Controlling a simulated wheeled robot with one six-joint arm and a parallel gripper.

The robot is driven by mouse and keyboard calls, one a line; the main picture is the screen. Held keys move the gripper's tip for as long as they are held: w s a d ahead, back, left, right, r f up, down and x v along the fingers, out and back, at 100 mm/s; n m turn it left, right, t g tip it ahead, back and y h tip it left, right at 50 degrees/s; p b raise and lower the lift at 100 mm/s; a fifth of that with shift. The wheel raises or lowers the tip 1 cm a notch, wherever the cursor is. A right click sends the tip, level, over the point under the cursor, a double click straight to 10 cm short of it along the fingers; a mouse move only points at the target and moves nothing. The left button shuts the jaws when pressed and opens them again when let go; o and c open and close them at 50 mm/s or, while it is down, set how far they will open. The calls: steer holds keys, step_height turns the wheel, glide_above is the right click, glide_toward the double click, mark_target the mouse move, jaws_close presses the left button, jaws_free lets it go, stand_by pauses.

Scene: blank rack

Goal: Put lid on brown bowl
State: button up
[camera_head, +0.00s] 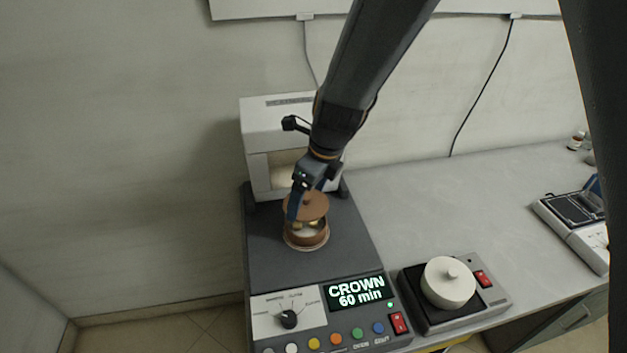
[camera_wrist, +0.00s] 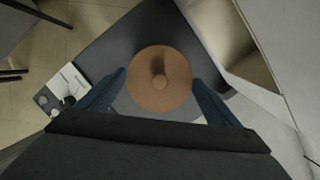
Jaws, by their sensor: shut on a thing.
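The brown bowl (camera_head: 307,238) stands on the dark top of the machine, with pale pieces showing inside it. The brown lid (camera_head: 318,207) is round with a small knob. It is above the bowl and looks tilted, with a gap at the front through which the contents show. My gripper (camera_head: 301,207) is shut on the lid, with a blue finger at its left side. In the wrist view the lid (camera_wrist: 159,79) sits between the two blue fingers and hides the bowl below it.
The machine's front panel (camera_head: 270,309) has a knob, coloured buttons and a lit display. A white furnace-like box (camera_head: 262,128) stands close behind the bowl. A white lidded pot (camera_head: 447,284) sits on a small device at right. The grey bench (camera_head: 420,205) is clear in the middle.

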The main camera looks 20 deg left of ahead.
mark_target(310, 205)
steer(key=shift+f+b, duration=2.05)
steer(key=shift+b, duration=0.55)
steer(key=shift+f, duration=0.45)
steer(key=shift+a+p, duration=0.1)
steer(key=shift+p, duration=0.55)
steer(key=shift+f+p, duration=0.35)
steer(key=shift+p, duration=0.25)
steer(key=o, duration=1)
